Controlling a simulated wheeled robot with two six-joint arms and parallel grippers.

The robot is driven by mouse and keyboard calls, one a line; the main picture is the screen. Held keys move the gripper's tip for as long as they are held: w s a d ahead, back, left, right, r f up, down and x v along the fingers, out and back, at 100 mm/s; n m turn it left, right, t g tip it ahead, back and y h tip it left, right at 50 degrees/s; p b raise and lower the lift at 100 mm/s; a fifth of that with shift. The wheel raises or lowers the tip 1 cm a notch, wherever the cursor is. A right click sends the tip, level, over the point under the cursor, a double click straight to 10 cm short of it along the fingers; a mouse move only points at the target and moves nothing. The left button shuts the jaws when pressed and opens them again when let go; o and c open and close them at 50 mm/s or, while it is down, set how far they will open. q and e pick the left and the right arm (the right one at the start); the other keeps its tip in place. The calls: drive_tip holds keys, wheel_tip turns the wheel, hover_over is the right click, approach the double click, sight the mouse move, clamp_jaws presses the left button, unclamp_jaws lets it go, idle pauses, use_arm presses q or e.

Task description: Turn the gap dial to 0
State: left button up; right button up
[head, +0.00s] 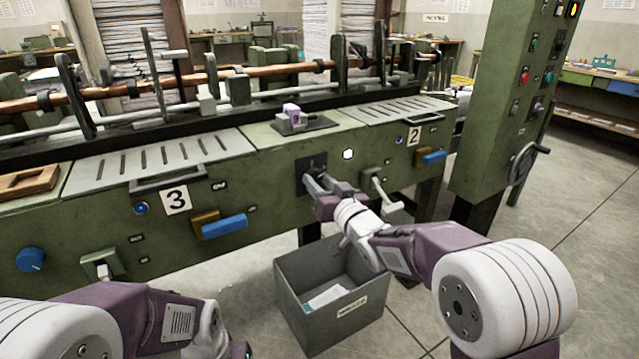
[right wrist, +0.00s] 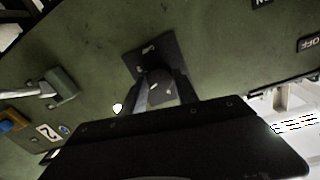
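A dark square dial plate (head: 304,188) is set in the green machine front between the number 3 and number 2 signs. It also shows in the right wrist view (right wrist: 146,50). My right gripper (head: 312,183) reaches to this plate. In the right wrist view its two fingers stand on either side of a grey knob (right wrist: 160,90) in front of the plate. I cannot tell whether they press on it. The dial's setting is not readable.
A grey bin (head: 335,305) with papers stands on the floor below my right arm. A white lever (head: 381,193) and a blue handle (head: 431,157) stick out to the right. Another blue handle (head: 224,227) and a blue knob (head: 30,260) are on the left.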

clamp_jaws()
drive_tip(key=shift+f, duration=0.1)
drive_tip(key=n+b, duration=0.3)
drive_tip(key=n, duration=0.1)
drive_tip(key=shift+f+n, duration=0.15)
drive_tip(key=shift+n, duration=0.15)
drive_tip(key=n+b, duration=0.3)
drive_tip(key=n, duration=0.1)
drive_tip(key=shift+n+y, duration=0.3)
drive_tip(key=shift+n+b, duration=1.5)
drive_tip(key=shift+n, duration=0.9)
drive_tip(key=shift+d+y, duration=0.1)
drive_tip(key=shift+y, duration=0.3)
drive_tip(key=o, duration=0.9)
unclamp_jaws()
